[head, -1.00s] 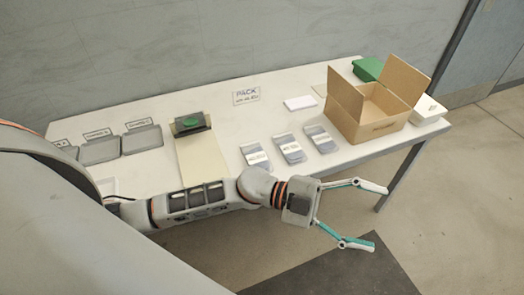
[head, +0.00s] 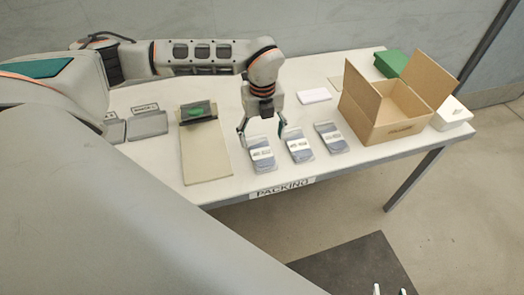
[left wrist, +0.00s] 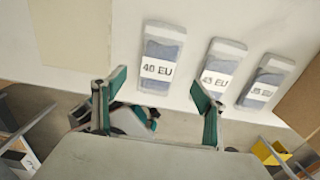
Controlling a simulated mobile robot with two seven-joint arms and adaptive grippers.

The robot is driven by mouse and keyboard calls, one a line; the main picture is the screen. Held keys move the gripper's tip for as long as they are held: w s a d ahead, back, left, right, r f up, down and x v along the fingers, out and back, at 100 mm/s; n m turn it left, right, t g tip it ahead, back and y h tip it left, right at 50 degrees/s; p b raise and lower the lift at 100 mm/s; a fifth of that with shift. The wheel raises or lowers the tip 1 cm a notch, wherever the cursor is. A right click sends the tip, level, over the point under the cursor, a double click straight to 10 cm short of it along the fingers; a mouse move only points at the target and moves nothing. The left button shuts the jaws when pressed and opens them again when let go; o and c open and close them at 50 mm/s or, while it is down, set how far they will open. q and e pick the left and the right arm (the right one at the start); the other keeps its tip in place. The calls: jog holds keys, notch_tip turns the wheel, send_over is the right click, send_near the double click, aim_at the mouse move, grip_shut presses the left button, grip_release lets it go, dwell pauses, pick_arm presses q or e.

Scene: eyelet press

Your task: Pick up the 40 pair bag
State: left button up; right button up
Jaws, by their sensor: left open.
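The 40 pair bag (head: 262,157) is a clear bag with grey-blue contents and a white label, flat on the table, leftmost of three bags. In the left wrist view its label reads "40 EU" on the bag (left wrist: 162,52). My left gripper (head: 262,130) is open and empty, pointing down above the table near this bag's far end. In the left wrist view its fingers (left wrist: 157,95) are spread below the bag in the picture, apart from it. Only two separated fingertips of my right gripper (head: 389,291) show at the bottom edge.
Two similar bags, the middle one (head: 299,146) and the right one (head: 331,138), lie close beside it. An open cardboard box (head: 397,130) stands further right. A tan board (head: 205,160) with a green-topped device (head: 197,111) lies left. A white card (head: 314,96) lies behind.

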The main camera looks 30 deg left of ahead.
aim_at(261, 152)
pick_arm(q)
notch_tip(261, 152, down, 6)
jog(key=shift+a+f, duration=0.15)
jog(key=shift+f, duration=0.1)
jog(key=shift+s, duration=0.1)
jog(key=c, duration=1.3)
